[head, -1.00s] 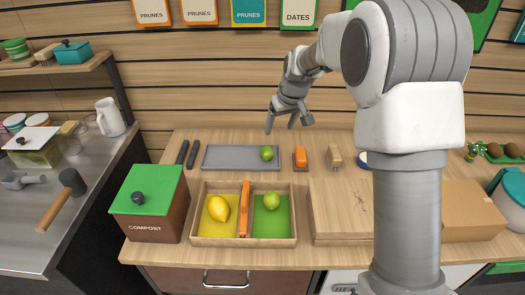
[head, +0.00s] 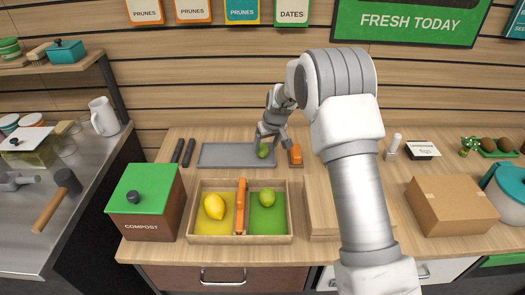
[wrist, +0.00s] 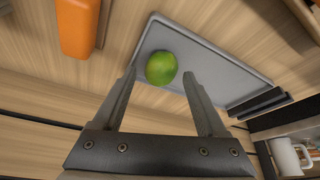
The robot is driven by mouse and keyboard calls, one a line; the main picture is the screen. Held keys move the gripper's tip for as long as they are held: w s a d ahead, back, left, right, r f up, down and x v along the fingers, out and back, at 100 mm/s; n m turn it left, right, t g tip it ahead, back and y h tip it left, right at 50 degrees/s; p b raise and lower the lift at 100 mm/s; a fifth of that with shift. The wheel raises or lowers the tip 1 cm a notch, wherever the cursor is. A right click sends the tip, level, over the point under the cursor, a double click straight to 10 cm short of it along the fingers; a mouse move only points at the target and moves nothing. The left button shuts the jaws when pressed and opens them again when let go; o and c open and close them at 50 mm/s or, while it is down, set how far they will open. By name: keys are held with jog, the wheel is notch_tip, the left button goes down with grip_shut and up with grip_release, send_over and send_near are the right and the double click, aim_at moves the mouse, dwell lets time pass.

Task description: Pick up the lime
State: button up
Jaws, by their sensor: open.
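One green lime (head: 264,151) lies on the right end of the grey tray (head: 225,155). The same lime shows in the wrist view (wrist: 161,68), beyond and between my two fingertips. My gripper (head: 271,141) is open and empty, close above this lime. In the wrist view my gripper (wrist: 160,77) has its fingers spread on either side of the lime's line; I cannot tell whether they touch it. A second lime (head: 267,197) sits in the green right compartment of the wooden box (head: 240,239), nearer the front.
A lemon (head: 214,206) lies in the box's yellow compartment, beside an orange divider (head: 241,206). An orange block (head: 295,155) stands just right of the tray. Two black handles (head: 183,151) lie left of it. A compost bin (head: 145,203) stands front left.

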aim_at(263, 148)
jog(key=shift+a+x, duration=0.2)
jog(key=shift+x, duration=2)
jog(key=shift+w+r, duration=0.15)
jog(key=c, duration=0.7)
jog(key=shift+r, duration=0.1)
